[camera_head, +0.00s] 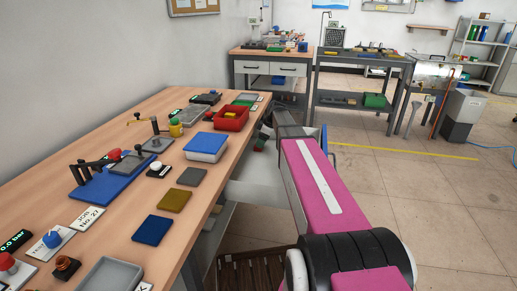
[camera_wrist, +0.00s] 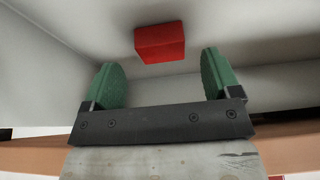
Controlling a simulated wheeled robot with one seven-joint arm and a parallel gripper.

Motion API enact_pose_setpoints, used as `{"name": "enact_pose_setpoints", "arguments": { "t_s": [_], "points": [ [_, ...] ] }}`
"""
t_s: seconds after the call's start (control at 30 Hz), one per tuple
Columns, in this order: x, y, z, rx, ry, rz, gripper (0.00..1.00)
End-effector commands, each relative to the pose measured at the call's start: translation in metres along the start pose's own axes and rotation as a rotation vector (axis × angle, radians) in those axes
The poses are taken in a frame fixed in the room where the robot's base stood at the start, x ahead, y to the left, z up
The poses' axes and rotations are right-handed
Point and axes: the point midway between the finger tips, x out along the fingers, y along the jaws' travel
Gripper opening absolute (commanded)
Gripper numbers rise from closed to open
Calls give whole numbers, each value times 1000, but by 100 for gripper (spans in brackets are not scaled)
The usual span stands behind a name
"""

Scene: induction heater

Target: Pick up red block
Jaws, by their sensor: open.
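The red block (camera_wrist: 160,42) shows in the wrist view on a pale grey surface, just beyond my fingertips and roughly centred between them. My gripper (camera_wrist: 160,76) is open, its two green fingers spread wide with nothing between them. A gap shows between the block and the fingers, and they do not appear to touch. In the head view my pink arm reaches along the right side of the wooden workbench (camera_head: 118,212). The gripper end is mostly hidden by the arm there, and I cannot make out the red block in that view.
Pale walls (camera_wrist: 275,92) and a brown wooden edge (camera_wrist: 295,150) lie close around my gripper. The workbench carries a red bin (camera_head: 232,118), a blue-and-white box (camera_head: 206,147), flat plates and several fixtures. Open floor (camera_head: 400,190) lies to the right.

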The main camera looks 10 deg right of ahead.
Motion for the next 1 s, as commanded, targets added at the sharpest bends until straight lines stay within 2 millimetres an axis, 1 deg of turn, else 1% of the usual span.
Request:
{"name": "enact_pose_setpoints", "arguments": {
  "t_s": [0.03,0.1,0.2,0.3,0.47,0.5,0.57,0.6,0.63,1.0],
  "points": [
    [9,-2,0,0,-1,-3,83],
    [19,-2,-1,0,0,-2,83],
    [30,-1,-1,0,0,-2,83],
    [34,-2,0,0,0,-1,83],
    [34,-2,0,0,0,0,83],
    [34,-2,0,0,0,0,70],
    [34,-2,0,0,0,0,50],
    [33,-2,0,0,0,0,37],
    [33,-2,0,0,0,0,29],
    [31,-2,0,0,0,0,29]
  ]
}}
